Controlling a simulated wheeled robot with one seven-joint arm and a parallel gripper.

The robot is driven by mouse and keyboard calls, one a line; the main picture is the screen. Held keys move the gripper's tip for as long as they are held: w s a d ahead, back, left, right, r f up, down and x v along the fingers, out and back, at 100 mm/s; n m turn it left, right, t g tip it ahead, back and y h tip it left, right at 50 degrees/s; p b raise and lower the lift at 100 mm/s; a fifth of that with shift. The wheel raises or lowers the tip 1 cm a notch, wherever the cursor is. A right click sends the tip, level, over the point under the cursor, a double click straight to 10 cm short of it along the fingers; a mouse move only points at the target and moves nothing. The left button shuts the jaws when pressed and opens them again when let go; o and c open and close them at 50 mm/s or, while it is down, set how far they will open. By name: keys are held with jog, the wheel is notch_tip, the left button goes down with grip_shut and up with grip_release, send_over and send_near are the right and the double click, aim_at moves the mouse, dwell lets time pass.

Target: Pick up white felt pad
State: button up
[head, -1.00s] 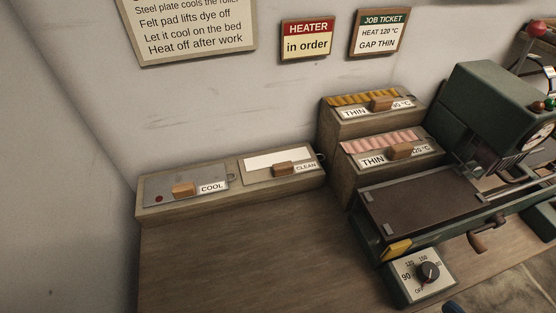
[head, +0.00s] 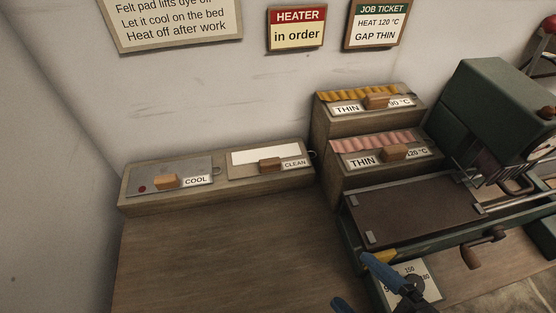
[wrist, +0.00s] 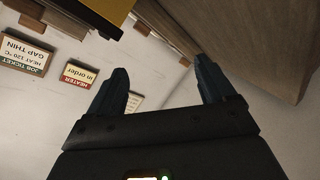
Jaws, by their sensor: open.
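The white felt pad (head: 265,156) lies on a plate marked CLEAN, with a wooden handle (head: 271,165) at its front, on the low wooden rack against the wall. My gripper (head: 350,279) is at the bottom of the head view, its blue fingers spread, in front of the machine's dial. It is well to the right of and nearer than the pad, with nothing between the fingers. In the wrist view my gripper (wrist: 162,66) is open, and the wall looks upside down. I cannot make out the felt pad there.
A steel plate marked COOL (head: 172,174) sits left of the pad. Two stepped blocks with THIN plates (head: 385,151) stand to its right. The green machine with a dark bed (head: 415,212) fills the right. The wooden bench top (head: 215,250) before the rack is clear.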

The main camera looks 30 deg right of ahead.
aim_at(270, 161)
jog(key=w+f+n, duration=0.1)
jog(key=w+n, duration=0.3)
jog(key=w+f+n+h+b, duration=0.1)
jog(key=w+f+n, duration=0.1)
jog(key=w+n, duration=0.2)
jog(key=w+a+f+n, duration=0.1)
jog(key=w+n, duration=0.3)
jog(key=w, duration=0.2)
jog(key=shift+a+f+n+g+b, duration=0.1)
jog(key=shift+f+n+g+b, duration=0.15)
jog(key=shift+n+g+b, duration=0.1)
jog(key=w+r+n+h, duration=0.1)
jog(key=w+n, duration=0.2)
jog(key=w, duration=0.1)
jog(key=w+d+n+h+b, duration=0.1)
jog(key=w+n, duration=0.2)
jog(key=w, duration=0.1)
jog(key=w+r+n+h, duration=0.1)
jog(key=w+n, duration=0.3)
jog(key=shift+d+r, duration=0.25)
jog(key=shift+r, duration=0.05)
jog(key=shift+g, duration=0.25)
jog(key=shift+x, duration=3.75)
jog(key=shift+r, duration=0.2)
jog(key=shift+c, duration=0.5)
jog(key=c, duration=1)
notch_tip(270, 161, up, 18)
jog(key=p, duration=0.1)
jog(key=shift+p, duration=0.3)
